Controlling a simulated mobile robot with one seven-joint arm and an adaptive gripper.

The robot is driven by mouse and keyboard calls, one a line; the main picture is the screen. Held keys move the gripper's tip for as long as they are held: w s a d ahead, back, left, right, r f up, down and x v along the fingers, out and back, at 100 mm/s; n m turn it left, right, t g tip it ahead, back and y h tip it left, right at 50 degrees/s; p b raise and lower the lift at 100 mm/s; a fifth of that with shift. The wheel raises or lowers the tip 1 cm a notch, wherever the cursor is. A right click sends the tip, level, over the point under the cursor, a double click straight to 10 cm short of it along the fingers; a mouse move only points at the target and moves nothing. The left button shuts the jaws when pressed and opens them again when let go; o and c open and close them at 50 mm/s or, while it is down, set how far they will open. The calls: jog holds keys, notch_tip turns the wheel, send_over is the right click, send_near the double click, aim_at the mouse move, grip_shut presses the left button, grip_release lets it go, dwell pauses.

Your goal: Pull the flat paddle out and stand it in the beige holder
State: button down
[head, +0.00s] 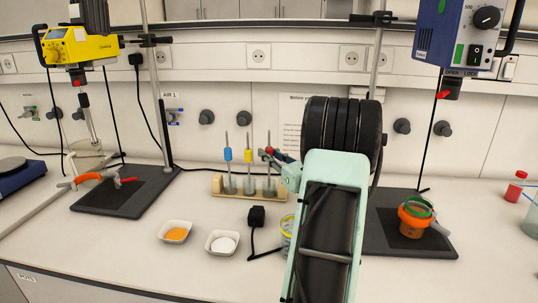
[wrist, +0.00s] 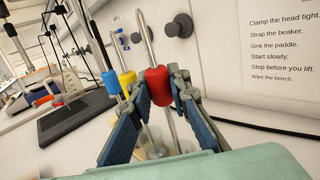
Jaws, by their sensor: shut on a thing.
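The beige holder (head: 222,192) stands on the bench near the back wall. Three metal rods rise from it, with a blue collar (head: 228,154), a yellow collar (head: 248,155) and a red collar (wrist: 156,79). My gripper (head: 273,156) is at the right end of the holder. In the wrist view my gripper (wrist: 159,82) is shut on the red-collared rod, one finger on each side of the collar. The rod looks upright, its collar about level with the other two. Its lower end is partly hidden, so I cannot tell its paddle shape.
A yellow stirrer (head: 80,47) with a glass beaker (head: 88,157) stands left; a blue stirrer (head: 450,38) with an orange-strapped beaker (head: 413,222) stands right. Two white dishes (head: 174,232) (head: 222,243) and a black plug (head: 256,215) lie in front of the holder.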

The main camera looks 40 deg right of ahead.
jog(key=shift+f, duration=0.25)
jog(key=c, duration=1.7)
grip_release()
jog(key=shift+c, duration=0.2)
jog(key=s+a, duration=0.1)
jog(key=s, duration=1.1)
jog(key=shift+a+f, duration=0.2)
jog(key=shift+f, duration=0.2)
jog(key=shift+w, duration=0.1)
